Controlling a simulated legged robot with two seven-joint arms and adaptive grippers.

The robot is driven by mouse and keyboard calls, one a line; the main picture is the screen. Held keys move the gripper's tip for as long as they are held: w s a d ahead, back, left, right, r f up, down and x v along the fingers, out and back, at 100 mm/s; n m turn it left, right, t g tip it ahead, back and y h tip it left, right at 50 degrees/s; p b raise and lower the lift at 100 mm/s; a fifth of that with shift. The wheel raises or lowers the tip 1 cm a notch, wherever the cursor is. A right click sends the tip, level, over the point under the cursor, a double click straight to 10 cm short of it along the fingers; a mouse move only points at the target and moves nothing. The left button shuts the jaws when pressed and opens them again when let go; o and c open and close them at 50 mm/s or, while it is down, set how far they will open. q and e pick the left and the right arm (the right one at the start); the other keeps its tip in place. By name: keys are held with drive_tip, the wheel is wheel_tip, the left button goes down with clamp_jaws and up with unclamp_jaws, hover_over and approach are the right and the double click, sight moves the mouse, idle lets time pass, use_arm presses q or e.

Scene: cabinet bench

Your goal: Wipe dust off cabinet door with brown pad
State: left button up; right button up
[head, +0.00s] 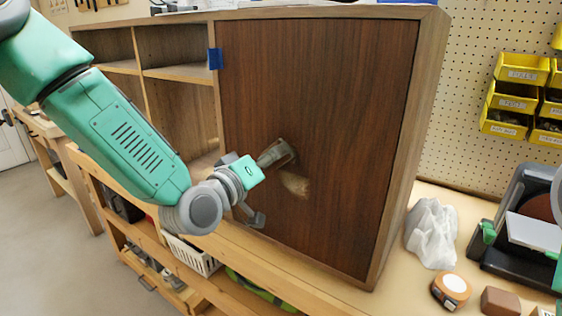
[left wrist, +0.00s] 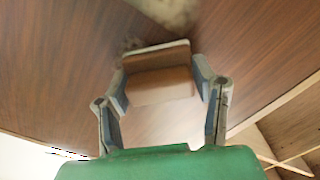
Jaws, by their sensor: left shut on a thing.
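The dark brown cabinet door (head: 325,130) is shut and upright on the bench. A pale dust patch (head: 295,184) lies on its lower left half. In the left wrist view a pale patch (left wrist: 165,12) shows at the top, just beyond the fingers. My left gripper (head: 262,182) is at the door, beside the dust patch. In the left wrist view its fingers are shut on a brown pad (left wrist: 158,86), close to the door. Whether the pad touches the door, I cannot tell. My right gripper is not in view.
A blue tape piece (head: 215,58) is at the door's upper left edge. Open shelves (head: 170,50) are left of it. On the bench at right are a crumpled white cloth (head: 432,233), a tape measure (head: 451,289), a brown block (head: 500,301) and a dark machine (head: 520,225).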

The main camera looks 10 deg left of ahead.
use_arm(q)
drive_tip(key=shift+a, duration=0.15)
drive_tip(key=v, duration=0.6)
idle(0.4)
drive_tip(key=v, duration=0.3)
idle(0.5)
drive_tip(key=o, duration=0.5)
drive_tip(key=shift+c, duration=0.2)
drive_tip(key=c, duration=0.3)
